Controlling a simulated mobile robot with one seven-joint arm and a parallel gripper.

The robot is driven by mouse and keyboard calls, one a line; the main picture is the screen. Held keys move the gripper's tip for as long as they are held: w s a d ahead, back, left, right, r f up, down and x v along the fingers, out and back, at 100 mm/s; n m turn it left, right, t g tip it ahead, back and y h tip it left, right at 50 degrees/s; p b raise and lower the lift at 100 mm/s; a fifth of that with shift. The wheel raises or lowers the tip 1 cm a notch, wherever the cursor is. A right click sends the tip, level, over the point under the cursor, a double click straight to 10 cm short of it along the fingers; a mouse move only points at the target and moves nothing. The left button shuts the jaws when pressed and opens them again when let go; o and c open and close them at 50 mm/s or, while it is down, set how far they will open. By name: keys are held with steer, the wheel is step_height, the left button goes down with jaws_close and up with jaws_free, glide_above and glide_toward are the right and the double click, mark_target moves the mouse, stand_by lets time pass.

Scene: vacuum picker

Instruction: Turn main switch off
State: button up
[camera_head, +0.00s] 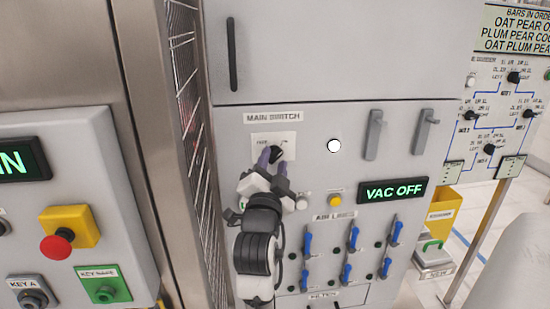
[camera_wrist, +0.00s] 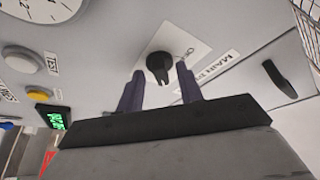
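The main switch is a black rotary knob (camera_head: 277,153) on a pale plate under the MAIN SWITCH label (camera_head: 273,117) on a grey cabinet. The plate's markings are too small to read surely. My gripper (camera_head: 272,162) is open, at the knob in the head view and partly covering it. The fingers (camera_wrist: 160,84) stand apart on either side of the knob in the wrist view; I cannot tell whether they touch it.
A lit display (camera_head: 392,190) reads VAC OFF. A white round light (camera_head: 334,146), a yellow button (camera_head: 335,200) and several blue air-line levers (camera_head: 308,239) are nearby. A wire mesh (camera_head: 190,130) runs left of the cabinet. A red emergency button (camera_head: 56,246) sits farther left.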

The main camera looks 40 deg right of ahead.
steer(key=shift+w+d, duration=0.1)
steer(key=shift+c, duration=0.3)
jaws_close()
